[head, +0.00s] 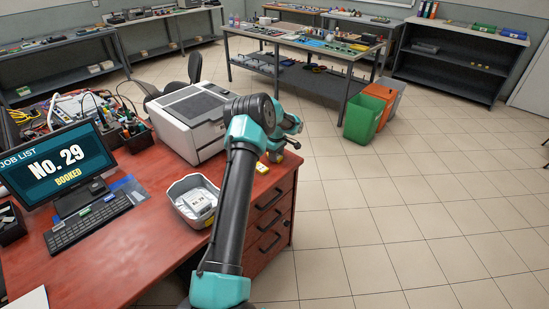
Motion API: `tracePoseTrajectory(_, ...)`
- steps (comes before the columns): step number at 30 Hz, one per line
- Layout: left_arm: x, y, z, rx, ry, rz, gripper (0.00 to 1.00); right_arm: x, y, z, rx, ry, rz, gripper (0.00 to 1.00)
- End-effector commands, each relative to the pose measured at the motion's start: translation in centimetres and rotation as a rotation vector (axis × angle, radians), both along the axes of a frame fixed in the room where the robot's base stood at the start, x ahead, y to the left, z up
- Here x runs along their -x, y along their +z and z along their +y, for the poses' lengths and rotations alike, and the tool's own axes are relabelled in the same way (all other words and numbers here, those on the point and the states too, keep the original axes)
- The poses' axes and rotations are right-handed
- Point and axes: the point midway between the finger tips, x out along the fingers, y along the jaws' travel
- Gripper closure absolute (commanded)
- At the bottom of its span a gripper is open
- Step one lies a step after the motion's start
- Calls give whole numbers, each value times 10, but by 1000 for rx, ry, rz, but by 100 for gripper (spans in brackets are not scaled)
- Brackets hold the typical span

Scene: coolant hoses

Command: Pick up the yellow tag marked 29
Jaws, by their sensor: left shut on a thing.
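A small yellow tag (262,168) shows by the right edge of the red desk; its marking is too small to read. My left gripper (273,157) is at the tag, beyond the desk tray, with its jaws shut on it. The fingers are small and partly hidden by my wrist. A grey tray (179,187) on the desk holds a pale card (199,201) that seems to read No. 29. The monitor (58,165) shows "JOB LIST No. 29 BOOKED". My right gripper is not in view.
A white printer (189,122) stands on the red desk (150,235), left of my left gripper. A keyboard (88,222) lies before the monitor. Green (362,118) and orange (381,95) bins stand on the floor beyond. The tiled floor right of the desk is clear.

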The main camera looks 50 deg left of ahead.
Motion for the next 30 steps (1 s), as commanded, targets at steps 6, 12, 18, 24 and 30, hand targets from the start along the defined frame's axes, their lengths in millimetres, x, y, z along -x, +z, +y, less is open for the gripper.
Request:
tracePoseTrajectory(6, 0, 0, 0, 0, 0, 0, 85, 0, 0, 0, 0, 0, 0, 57)
tracePoseTrajectory(12, 0, 3, 0, 0, 0, -1, 85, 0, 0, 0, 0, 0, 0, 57)
tracePoseTrajectory(18, 0, 19, 0, -1, -1, -1, 85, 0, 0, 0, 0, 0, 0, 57)
tracePoseTrajectory(24, 4, 36, -4, 1, -1, 2, 85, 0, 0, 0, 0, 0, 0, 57)
tracePoseTrajectory(30, 19, 39, -21, 0, -1, 1, 85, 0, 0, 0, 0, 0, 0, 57)
